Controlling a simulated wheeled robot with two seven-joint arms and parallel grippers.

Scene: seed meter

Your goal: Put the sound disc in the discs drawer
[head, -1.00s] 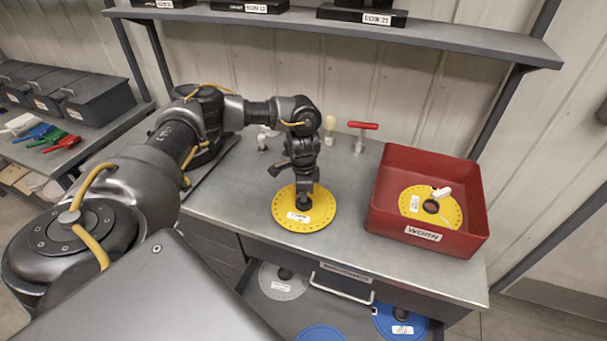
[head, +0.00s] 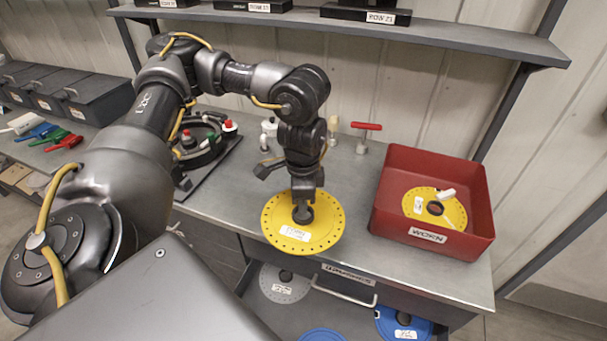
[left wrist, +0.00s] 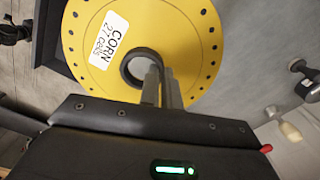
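The yellow disc (head: 279,238), with a white label and a black hub, is held by my left gripper (head: 303,212) above the bench's front part. In the left wrist view the disc (left wrist: 190,22) is large, its label reads "CORN", and the gripper fingers (left wrist: 162,85) are close together at its hub. The discs drawer (head: 310,309) is pulled open below the bench top, with a grey disc (head: 280,290) and two blue discs (head: 402,326) inside. A second yellow disc (head: 418,212), with a white piece on it, lies in the red bin labelled "WORN" (head: 480,205). My right gripper is out of view.
A red T-handled tool (head: 366,127) and small fittings stand at the back of the bench. A black round fixture (head: 205,140) sits behind my left arm. A shelf (head: 340,30) spans above. The drawer's handle (head: 343,294) is at the bench front.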

